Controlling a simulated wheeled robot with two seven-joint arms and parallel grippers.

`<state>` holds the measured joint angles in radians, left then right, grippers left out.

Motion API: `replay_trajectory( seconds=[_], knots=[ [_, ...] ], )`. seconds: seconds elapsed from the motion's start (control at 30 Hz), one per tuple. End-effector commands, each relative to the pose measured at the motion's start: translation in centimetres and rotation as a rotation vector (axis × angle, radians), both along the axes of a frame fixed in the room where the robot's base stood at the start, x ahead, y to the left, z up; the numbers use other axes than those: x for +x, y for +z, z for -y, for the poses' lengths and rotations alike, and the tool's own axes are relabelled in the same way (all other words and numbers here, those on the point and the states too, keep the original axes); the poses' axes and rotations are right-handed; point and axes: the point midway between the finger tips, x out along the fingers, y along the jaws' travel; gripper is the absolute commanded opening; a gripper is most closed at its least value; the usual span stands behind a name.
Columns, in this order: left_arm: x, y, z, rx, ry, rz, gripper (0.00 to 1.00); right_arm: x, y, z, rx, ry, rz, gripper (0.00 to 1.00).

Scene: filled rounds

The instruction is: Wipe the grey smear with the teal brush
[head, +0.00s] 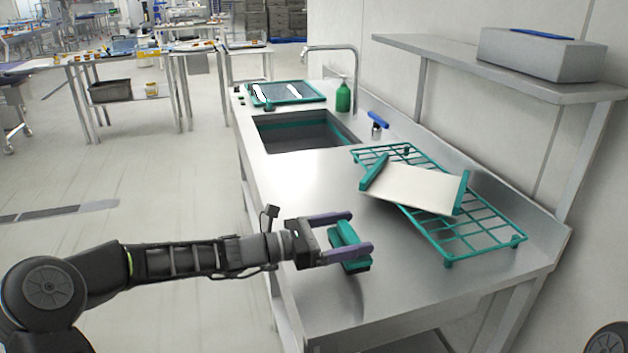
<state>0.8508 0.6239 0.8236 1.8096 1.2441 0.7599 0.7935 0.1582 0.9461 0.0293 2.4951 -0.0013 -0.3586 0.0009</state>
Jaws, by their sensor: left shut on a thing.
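The teal brush (351,255) is between the purple fingers of my left gripper (362,232), which is shut on it. The brush is over the near left part of the steel counter (400,285). Whether its underside touches the counter I cannot tell. I cannot make out a grey smear on the counter. My right gripper is not in view.
A teal wire rack (478,237) holds a white board with teal ends (415,187) to the right of the brush. Behind are a sink (300,133), a tap (333,48), a green bottle (343,96) and a teal tray (318,97). A shelf (440,45) overhangs at the right.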

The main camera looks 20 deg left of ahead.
Motion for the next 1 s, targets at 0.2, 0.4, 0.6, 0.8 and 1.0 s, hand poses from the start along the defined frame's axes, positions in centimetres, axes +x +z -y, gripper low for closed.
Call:
replay_trajectory(
  seconds=[0.2, 0.4, 0.6, 0.8, 1.0],
  knots=[
    [0.3, 2.5, 0.4, 0.000, -0.004, 0.001, 0.45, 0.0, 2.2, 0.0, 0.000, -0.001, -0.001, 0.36],
    [0.6, 3.8, 0.6, 0.000, -0.007, 0.001, 0.45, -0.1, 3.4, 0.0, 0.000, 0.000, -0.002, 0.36],
    [0.6, 4.0, 0.7, -0.001, -0.007, 0.001, 0.45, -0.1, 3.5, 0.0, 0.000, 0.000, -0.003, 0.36],
    [0.6, 4.0, 0.7, 0.000, -0.007, 0.001, 0.45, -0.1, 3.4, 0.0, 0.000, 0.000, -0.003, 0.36],
    [0.6, 4.0, 0.7, 0.000, -0.007, 0.001, 0.45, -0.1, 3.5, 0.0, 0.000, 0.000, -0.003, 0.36]
  ],
)
